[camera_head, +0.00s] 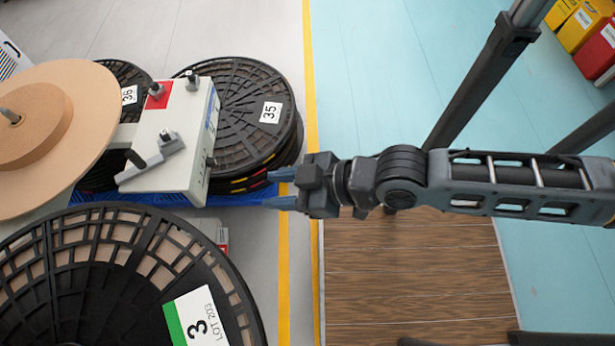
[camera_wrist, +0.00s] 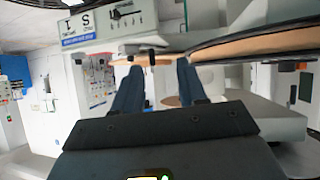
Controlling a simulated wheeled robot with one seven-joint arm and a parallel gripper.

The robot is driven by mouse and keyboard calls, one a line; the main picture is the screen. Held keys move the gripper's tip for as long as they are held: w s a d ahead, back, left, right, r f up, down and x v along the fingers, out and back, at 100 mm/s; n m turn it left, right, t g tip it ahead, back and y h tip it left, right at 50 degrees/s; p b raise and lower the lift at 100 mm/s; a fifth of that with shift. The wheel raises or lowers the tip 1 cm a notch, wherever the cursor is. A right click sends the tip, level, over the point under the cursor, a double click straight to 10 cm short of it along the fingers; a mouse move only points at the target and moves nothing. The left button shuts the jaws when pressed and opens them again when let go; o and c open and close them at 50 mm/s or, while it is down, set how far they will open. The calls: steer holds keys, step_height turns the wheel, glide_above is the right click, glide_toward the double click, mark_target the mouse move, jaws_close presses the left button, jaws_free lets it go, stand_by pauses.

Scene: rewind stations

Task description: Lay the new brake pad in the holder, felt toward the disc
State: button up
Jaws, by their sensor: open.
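My gripper (camera_head: 272,189) is open and empty, its two blue fingers apart and pointing left toward the white station box (camera_head: 180,140). In the wrist view, the fingers (camera_wrist: 158,80) are apart with nothing between them. A large tan disc (camera_head: 85,85) with a smaller raised hub and a metal shaft end stands left of the box. A disc edge also shows at the right of the wrist view (camera_wrist: 265,42). The box carries a grey lever (camera_head: 150,160), small knobs and a red patch. I cannot make out a brake pad or its holder in either view.
Black reels lie around the box: one labelled 35 (camera_head: 240,105), one labelled 36 (camera_head: 125,75), and a large one in front (camera_head: 110,290). A blue pallet (camera_head: 240,196) lies below. Yellow and red bins (camera_head: 585,25) stand far right.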

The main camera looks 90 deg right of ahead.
steer(key=s+a+r+t+y, duration=0.1)
steer(key=s+a+r, duration=0.1)
steer(key=r, duration=0.4)
steer(key=s+a+r+n+t+y, duration=0.1)
steer(key=s+a+r+t, duration=0.1)
steer(key=r, duration=0.3)
steer(key=shift+s+a+r, duration=0.3)
steer(key=shift+r, duration=0.05)
